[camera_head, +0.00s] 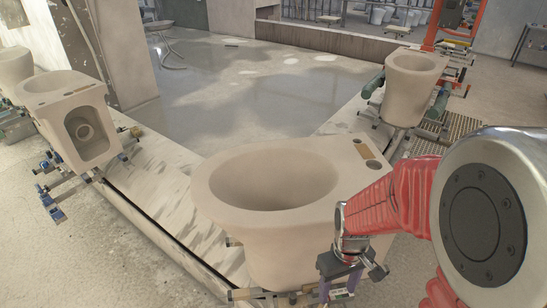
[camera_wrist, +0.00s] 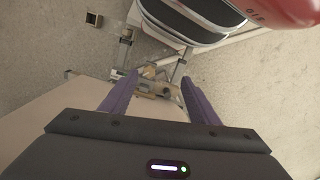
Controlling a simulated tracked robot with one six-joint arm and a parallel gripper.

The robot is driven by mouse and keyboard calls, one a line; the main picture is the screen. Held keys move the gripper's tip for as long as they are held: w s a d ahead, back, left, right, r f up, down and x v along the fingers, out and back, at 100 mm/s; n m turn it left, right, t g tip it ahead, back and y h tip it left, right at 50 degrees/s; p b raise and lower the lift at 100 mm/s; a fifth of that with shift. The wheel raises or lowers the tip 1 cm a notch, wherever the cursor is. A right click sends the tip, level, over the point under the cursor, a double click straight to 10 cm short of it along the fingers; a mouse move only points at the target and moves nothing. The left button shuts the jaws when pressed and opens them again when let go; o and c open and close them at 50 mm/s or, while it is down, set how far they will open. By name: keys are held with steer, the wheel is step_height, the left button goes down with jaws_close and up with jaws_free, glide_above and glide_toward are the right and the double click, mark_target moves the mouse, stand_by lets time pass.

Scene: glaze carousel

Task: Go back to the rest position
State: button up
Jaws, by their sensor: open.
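My gripper (camera_head: 338,284) is low in the head view, at the front right side of the nearest beige toilet bowl (camera_head: 228,180). Its purple fingers point down and partly overlap the bowl's lower edge there. In the wrist view my gripper (camera_wrist: 159,80) has its two purple fingers spread apart, with nothing held between them. Beyond the fingertips is a metal support fitting (camera_wrist: 155,88). A pale surface lies at the lower left under the fingers; I cannot tell whether anything touches them. My red arm reaches in from the right of the head view.
Another bowl (camera_head: 412,88) stands on the carousel at the back right. The wet floor (camera_head: 250,90) in the middle is mostly clear.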

steer(key=s+r+m+t, duration=0.2)
steer(key=r+t, duration=0.1)
steer(key=r, duration=0.8)
steer(key=s+r+m+t, duration=0.2)
steer(key=s+r+t, duration=0.1)
steer(key=r, duration=0.9)
steer(key=shift+s+a+r+t, duration=0.15)
steer(key=shift+a+r+t, duration=0.15)
steer(key=shift+a, duration=0.05)
